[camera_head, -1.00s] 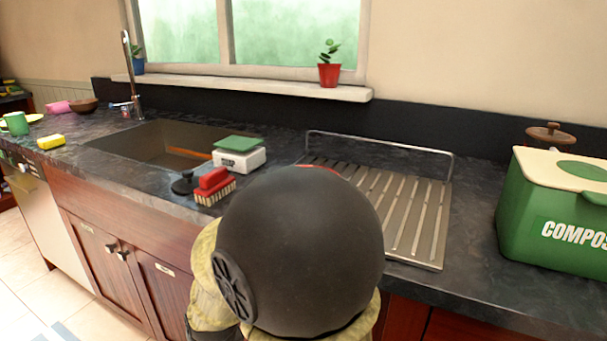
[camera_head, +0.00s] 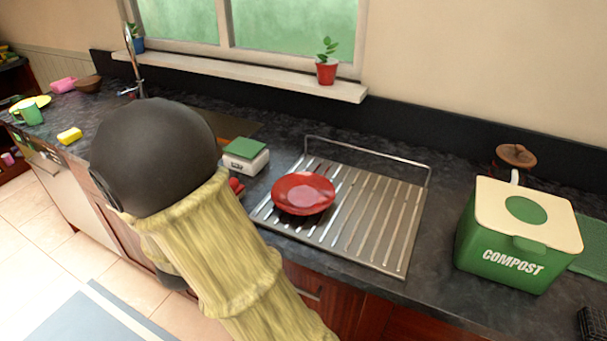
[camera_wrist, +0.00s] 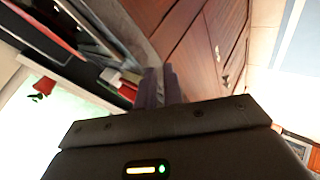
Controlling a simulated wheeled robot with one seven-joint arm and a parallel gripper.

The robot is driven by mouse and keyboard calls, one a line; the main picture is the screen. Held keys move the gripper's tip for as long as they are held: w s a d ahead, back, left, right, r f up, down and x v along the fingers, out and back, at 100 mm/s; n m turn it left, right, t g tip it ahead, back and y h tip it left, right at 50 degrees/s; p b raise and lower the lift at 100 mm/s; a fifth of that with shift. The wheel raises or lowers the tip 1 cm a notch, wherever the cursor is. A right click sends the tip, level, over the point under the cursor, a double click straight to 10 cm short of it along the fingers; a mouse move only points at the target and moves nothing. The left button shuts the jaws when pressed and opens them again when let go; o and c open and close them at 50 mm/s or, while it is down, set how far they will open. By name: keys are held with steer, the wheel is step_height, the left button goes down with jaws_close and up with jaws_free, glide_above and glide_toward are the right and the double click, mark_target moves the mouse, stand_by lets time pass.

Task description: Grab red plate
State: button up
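The red plate (camera_head: 304,193) lies on the metal drying rack (camera_head: 352,215) right of the sink in the head view. It looks round and shallow, and nothing covers it. My gripper is hidden in the head view, behind my own arm at the left. In the wrist view my gripper's two dark fingers (camera_wrist: 163,87) sit close together with nothing visible between them, so it looks shut and empty. It is apart from the plate.
A white and green box (camera_head: 245,157) stands left of the rack. A red brush (camera_head: 236,186) is partly hidden by my arm. The green compost bin (camera_head: 515,245) stands to the right. A raised wire rail (camera_head: 368,152) runs along the rack's back.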

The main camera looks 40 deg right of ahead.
steer(key=s+d+r+g+h+p, duration=0.1)
steer(key=s+d+r+h+p, duration=0.1)
steer(key=r, duration=0.3)
steer(key=s+d+r+n+g+h+p, duration=0.1)
steer(key=s+r+g+h+p, duration=0.1)
steer(key=r+p, duration=0.3)
steer(key=shift+s+d+h, duration=0.2)
steer(key=shift+d+h, duration=0.15)
steer(key=shift+h, duration=0.05)
steer(key=b, duration=0.2)
glide_toward(281, 214)
steer(key=d, duration=0.2)
steer(key=w+d+r, duration=0.1)
steer(key=d, duration=0.1)
steer(key=shift+d+f, duration=0.1)
steer(key=x, duration=0.5)
steer(key=shift+w+f, duration=0.1)
steer(key=shift+f, duration=0.05)
